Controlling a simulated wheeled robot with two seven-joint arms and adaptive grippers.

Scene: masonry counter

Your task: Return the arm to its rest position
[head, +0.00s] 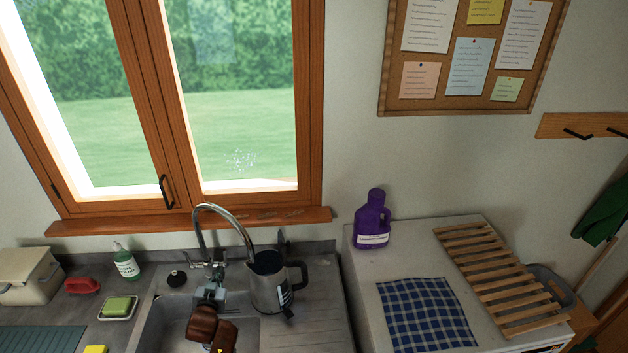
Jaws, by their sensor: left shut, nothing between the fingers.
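My left gripper (214,279) is over the sink, in front of the tap, at the end of my arm with its brown links. It is shut and holds nothing. A grey metal pitcher (266,291) with a dark handle stands upright just right of the gripper, at the sink's right side. The gripper looks apart from it, though the gap is hard to judge. The curved chrome tap (206,225) rises behind the gripper, its spout end near the pitcher's rim. The arm hides part of the sink (168,317). My right gripper is out of view.
Left of the sink are a green bottle (126,263), a soap dish (118,308), a red brush (82,286) and a beige bin (27,275). On the right, a white top (412,251) holds a purple jug (373,222), a checked cloth (427,313) and a wooden rack (495,272).

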